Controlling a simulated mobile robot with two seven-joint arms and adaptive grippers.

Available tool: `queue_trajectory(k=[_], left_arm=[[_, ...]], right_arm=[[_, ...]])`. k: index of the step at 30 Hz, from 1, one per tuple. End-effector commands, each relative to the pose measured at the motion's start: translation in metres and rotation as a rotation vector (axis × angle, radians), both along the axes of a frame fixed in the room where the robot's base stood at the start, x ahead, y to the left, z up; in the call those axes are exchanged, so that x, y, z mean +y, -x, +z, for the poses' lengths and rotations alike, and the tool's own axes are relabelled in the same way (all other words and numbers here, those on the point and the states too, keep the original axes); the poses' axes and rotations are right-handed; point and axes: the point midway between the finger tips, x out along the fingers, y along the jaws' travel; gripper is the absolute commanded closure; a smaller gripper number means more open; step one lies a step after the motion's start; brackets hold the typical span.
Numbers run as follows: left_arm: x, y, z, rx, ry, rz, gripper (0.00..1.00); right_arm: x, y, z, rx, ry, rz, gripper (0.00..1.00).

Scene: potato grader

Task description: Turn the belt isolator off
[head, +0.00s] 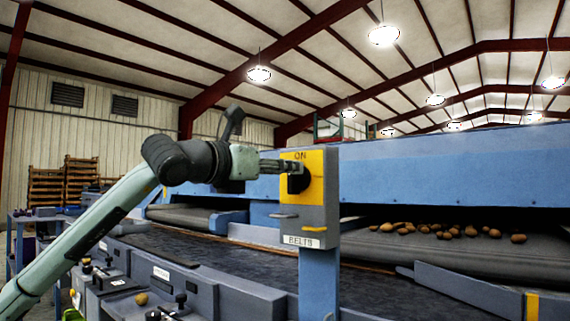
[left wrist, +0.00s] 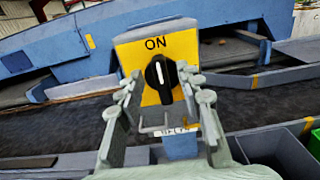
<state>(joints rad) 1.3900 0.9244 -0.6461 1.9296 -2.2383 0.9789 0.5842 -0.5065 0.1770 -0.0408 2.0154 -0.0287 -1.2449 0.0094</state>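The belt isolator is a grey box with a yellow front plate (head: 318,165), marked ON at the top, with a BELTS label (head: 298,241) below. It stands on a blue post. Its black rotary knob (left wrist: 161,79) has a white mark that is near upright, towards ON. My left gripper (head: 272,167) is at the knob, coming from the left in the head view. In the left wrist view its fingers (left wrist: 160,92) are spread, one on each side of the knob. I cannot tell whether they touch it. My right gripper is not in view.
Behind the isolator runs a dark conveyor (head: 230,262), with potatoes (head: 450,230) on a belt at the right under a blue beam (head: 450,170). A metal loop (head: 313,229) sticks out below the knob.

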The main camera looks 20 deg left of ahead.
Motion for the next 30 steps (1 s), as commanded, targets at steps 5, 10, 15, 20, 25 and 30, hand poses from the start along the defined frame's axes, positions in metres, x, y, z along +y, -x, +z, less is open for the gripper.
queue_trajectory(k=[5,10,15,20,25,30], left_arm=[[-0.0044,-0.0113,0.0002,0.0,-0.001,0.0,0.64],[-0.0047,-0.0123,-0.0006,0.0,-0.001,0.0,0.64],[-0.0046,-0.0122,-0.0006,0.0,-0.001,-0.001,0.75],[-0.0046,-0.012,-0.0006,0.0,0.0,-0.001,0.95],[-0.0046,-0.012,-0.0006,0.0,0.0,-0.001,1.0],[-0.0047,-0.0119,-0.001,-0.003,-0.009,-0.001,1.0]], right_arm=[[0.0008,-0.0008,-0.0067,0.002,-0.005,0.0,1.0],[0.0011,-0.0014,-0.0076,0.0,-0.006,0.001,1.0],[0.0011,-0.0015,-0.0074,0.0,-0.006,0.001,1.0],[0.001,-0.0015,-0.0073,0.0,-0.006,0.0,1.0],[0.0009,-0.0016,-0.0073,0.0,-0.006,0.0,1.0],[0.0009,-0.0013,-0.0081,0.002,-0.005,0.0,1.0]])
